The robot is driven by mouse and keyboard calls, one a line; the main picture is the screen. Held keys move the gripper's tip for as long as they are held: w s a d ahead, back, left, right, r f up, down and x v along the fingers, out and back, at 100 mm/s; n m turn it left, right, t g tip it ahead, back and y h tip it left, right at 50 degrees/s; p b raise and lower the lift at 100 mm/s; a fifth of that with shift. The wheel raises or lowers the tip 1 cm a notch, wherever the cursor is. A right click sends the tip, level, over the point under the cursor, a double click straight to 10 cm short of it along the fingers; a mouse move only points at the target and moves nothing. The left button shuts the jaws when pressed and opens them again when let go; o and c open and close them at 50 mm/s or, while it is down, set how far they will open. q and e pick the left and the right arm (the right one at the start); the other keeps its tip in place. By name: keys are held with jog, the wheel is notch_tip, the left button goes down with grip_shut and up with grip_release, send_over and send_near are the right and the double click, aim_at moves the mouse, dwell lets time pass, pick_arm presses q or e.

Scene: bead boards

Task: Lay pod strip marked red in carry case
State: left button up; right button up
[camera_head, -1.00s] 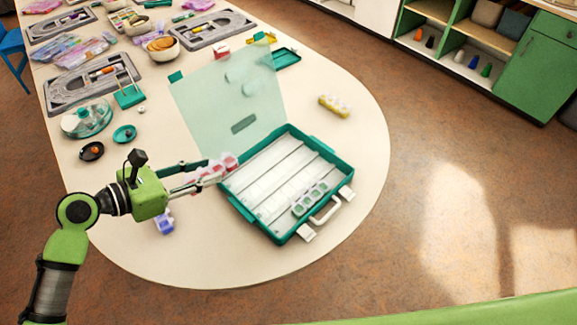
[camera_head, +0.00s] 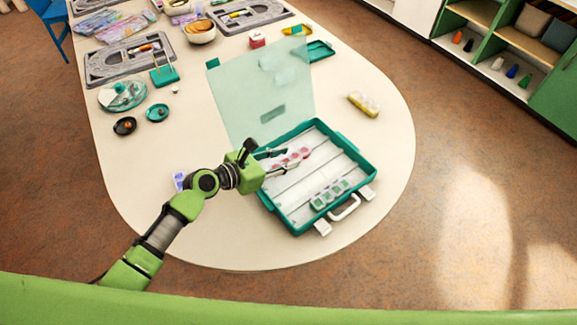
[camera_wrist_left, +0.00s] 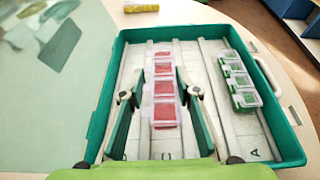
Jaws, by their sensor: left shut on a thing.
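The carry case (camera_head: 357,165) lies open on the table, teal with white lanes inside and a clear lid standing up at its back left. My left gripper (camera_head: 288,160) is over the case and shut on the red pod strip (camera_head: 299,155). In the left wrist view the red strip (camera_wrist_left: 163,90) lies lengthwise between the two fingers (camera_wrist_left: 161,97), in line with a middle lane. I cannot tell whether it touches the case floor. A green pod strip (camera_head: 330,194) sits in the lane by the handle; it also shows in the left wrist view (camera_wrist_left: 238,80). My right gripper is not seen.
A yellow pod strip (camera_head: 364,104) lies on the table beyond the case. A blue strip (camera_head: 179,181) is partly hidden behind my left arm. The clear lid (camera_head: 262,90) stands beside the gripper. Small teal and black dishes (camera_head: 125,126) lie to the left.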

aim_at(288, 174)
pick_arm(q)
jog(key=shift+w+d+f, duration=0.1)
jog(key=shift+d+f, duration=0.15)
jog(key=f, duration=0.1)
jog(key=f+b, duration=0.1)
jog(key=f, duration=0.1)
jog(key=shift+w+d+f, duration=0.1)
jog(key=shift+d+f, duration=0.15)
jog(key=shift+f, duration=0.15)
jog(key=shift+f, duration=0.1)
jog(key=o, duration=1.2)
jog(key=shift+c, duration=0.2)
